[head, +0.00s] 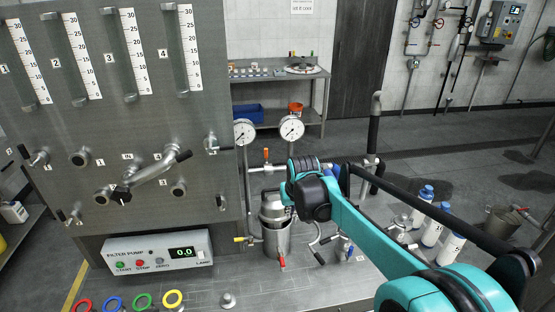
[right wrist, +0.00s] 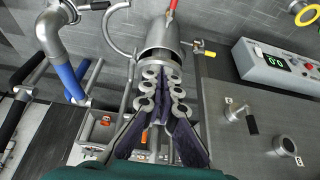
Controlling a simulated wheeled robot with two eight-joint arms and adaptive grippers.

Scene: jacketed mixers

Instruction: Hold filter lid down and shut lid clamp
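The steel filter vessel (head: 276,238) stands on the bench beside the panel. Its top (head: 271,207) is partly covered by my right wrist, so I cannot tell how the lid sits. In the right wrist view the vessel (right wrist: 160,38) is just beyond my fingertips. My right gripper (right wrist: 160,78) has its fingers together, with nothing seen between them; I cannot tell if they touch the lid. In the head view its fingers are hidden behind my arm. A curved metal rod (head: 318,236), possibly the lid clamp, stands right of the vessel. It also shows in the right wrist view (right wrist: 108,28). My left gripper is out of view.
The filter pump box (head: 158,251) reads 0.0 at left, below the valve panel (head: 110,135). Two gauges (head: 291,128) rise behind the vessel. White bottles with blue caps (head: 433,233) stand at right. Colored rings (head: 142,300) lie along the front edge.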

